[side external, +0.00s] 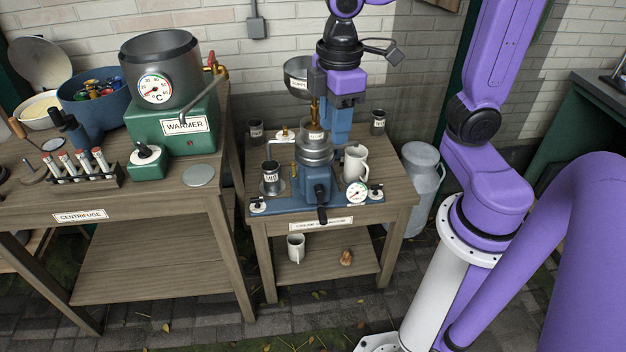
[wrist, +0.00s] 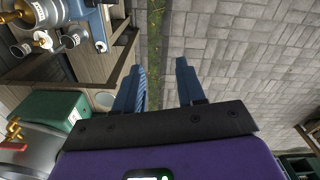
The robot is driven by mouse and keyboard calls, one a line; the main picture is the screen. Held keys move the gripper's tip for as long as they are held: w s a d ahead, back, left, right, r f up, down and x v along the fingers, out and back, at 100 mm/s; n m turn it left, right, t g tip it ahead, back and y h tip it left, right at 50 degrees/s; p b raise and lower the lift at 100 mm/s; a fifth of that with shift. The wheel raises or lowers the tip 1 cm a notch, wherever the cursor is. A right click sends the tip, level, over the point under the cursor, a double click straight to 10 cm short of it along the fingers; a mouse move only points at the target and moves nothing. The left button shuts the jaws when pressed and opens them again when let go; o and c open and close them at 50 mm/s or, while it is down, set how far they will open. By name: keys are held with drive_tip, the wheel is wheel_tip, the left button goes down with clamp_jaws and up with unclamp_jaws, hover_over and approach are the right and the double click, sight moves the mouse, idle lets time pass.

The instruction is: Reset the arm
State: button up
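My gripper (side external: 338,136) points down beside the metal funnel of a blue-based separator machine (side external: 317,180), over the back of the small wooden table (side external: 403,193) in the side view. In the wrist view my gripper (wrist: 161,75) has its two blue fingers apart, with nothing between them. Behind the gap lie a strip of grass and grey paving. Whether the fingers touch the machine cannot be told from the side view, but the wrist view shows clear space around the tips.
A white mug (side external: 355,164), a metal cup (side external: 270,180) and dark cups (side external: 378,122) stand around the machine. Left is a table with a green warmer (side external: 176,146), test-tube rack (side external: 78,177) and blue bowl (side external: 96,112). A milk can (side external: 421,180) stands right. Paving (wrist: 250,55) is open.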

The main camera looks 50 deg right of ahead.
drive_tip(key=s+d+f+n, duration=0.1)
drive_tip(key=s+f, duration=0.4)
drive_tip(key=s, duration=0.7)
drive_tip(key=shift+d, duration=0.35)
